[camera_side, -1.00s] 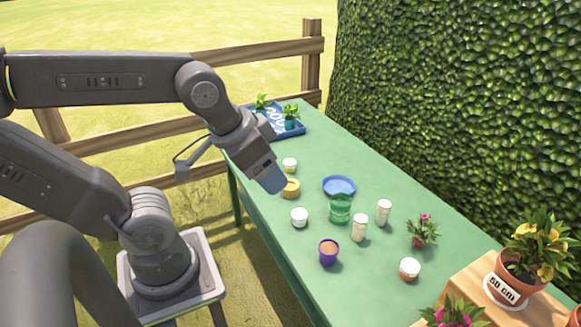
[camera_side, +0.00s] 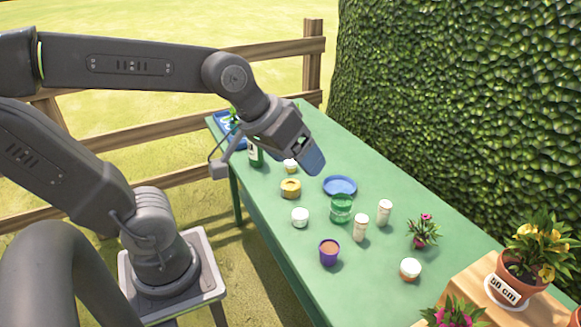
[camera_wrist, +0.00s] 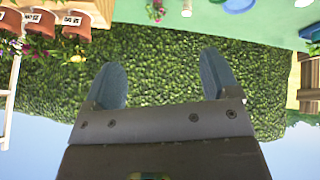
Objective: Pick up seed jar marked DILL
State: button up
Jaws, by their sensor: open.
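Several white-lidded jars stand on the green table, and I cannot read DILL on any of them. In the side view there are two tall jars, one in front (camera_side: 360,228) and one behind (camera_side: 384,212). Short jars stand at the left (camera_side: 300,217), at the front right (camera_side: 410,269) and, partly hidden, near my arm (camera_side: 290,167). My gripper (camera_side: 314,162) is above the far part of the table, apart from all jars. In the wrist view my gripper (camera_wrist: 163,80) has its fingers spread with nothing between them.
A yellow tin (camera_side: 291,188), blue saucer (camera_side: 339,186), green glass (camera_side: 341,209), purple pot (camera_side: 329,252) and pink-flowered plant (camera_side: 423,232) stand among the jars. A dark green bottle (camera_side: 256,155) is behind my wrist. A wooden crate (camera_side: 478,285) bears potted flowers. A hedge (camera_side: 460,100) borders the table.

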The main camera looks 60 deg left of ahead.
jog(key=w+a+r+n+t, duration=0.1)
jog(key=w+a+n+t, duration=0.1)
jog(key=w+n, duration=0.65)
jog(key=w+a+r+n+t, duration=0.15)
jog(key=w+n, duration=0.35)
jog(key=w, duration=0.6)
jog(key=w+a+f+n+y, duration=0.6)
jog(key=w+a+f+n, duration=0.2)
jog(key=w+a+n, duration=0.55)
jog(key=n+g+y, duration=0.8)
jog(key=n+g, duration=0.4)
jog(key=n, duration=1.3)
send_near(292, 163)
jog(key=x, duration=0.5)
jog(key=shift+s+r, duration=0.1)
jog(key=shift+s, duration=0.25)
jog(key=shift+w+x, duration=0.2)
jog(key=shift+x, duration=1.4)
jog(key=shift+w+x, duration=0.2)
jog(key=shift+x, duration=1.4)
jog(key=shift+c, duration=0.5)
